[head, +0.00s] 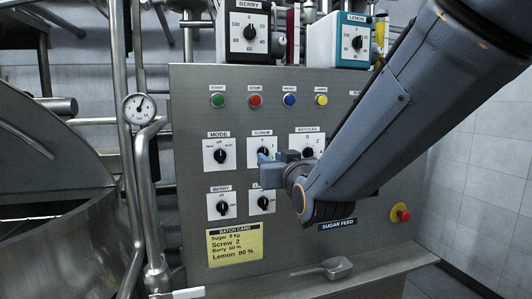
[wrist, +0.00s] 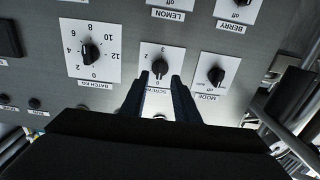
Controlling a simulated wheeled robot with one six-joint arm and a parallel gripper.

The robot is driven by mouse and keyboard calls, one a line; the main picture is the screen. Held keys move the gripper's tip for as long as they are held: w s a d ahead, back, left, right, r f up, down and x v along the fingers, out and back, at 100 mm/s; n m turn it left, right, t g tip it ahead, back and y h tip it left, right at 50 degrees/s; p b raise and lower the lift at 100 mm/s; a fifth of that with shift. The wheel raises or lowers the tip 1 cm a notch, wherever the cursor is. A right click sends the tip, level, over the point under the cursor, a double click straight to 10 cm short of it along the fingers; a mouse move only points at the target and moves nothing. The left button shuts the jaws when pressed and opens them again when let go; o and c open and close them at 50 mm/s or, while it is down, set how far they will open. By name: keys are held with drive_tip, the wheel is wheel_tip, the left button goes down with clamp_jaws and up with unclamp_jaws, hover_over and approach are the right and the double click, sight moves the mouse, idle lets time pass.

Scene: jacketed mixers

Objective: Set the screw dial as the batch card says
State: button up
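The screw dial (head: 261,140) is a black knob on a white plate, in the middle of the panel's upper dial row. My gripper covers its lower part in the head view. In the wrist view, turned upside down, the screw dial (wrist: 160,67) lies between the tips of my open gripper (wrist: 160,80). Whether the fingers touch it I cannot tell. Its pointer seems to be toward 0, but the mark is small. In the head view my gripper (head: 267,160) is at the panel. The yellow batch card (head: 234,254) reads Sugar 8 kg, Screw 2, Berry 60 %, Lemon 80 %.
The mode dial (head: 220,154) and batch kg dial (head: 308,139) flank the screw dial. The berry dial (head: 222,206) and a partly hidden dial sit below. Coloured buttons (head: 255,100) run above. A red emergency knob (head: 404,215) sticks out at right. A scoop (head: 337,267) lies on the ledge.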

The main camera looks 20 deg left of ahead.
drive_tip(key=shift+p+x, duration=0.9)
drive_tip(key=shift+x, duration=1.8)
drive_tip(key=shift+c, duration=0.3)
clamp_jaws()
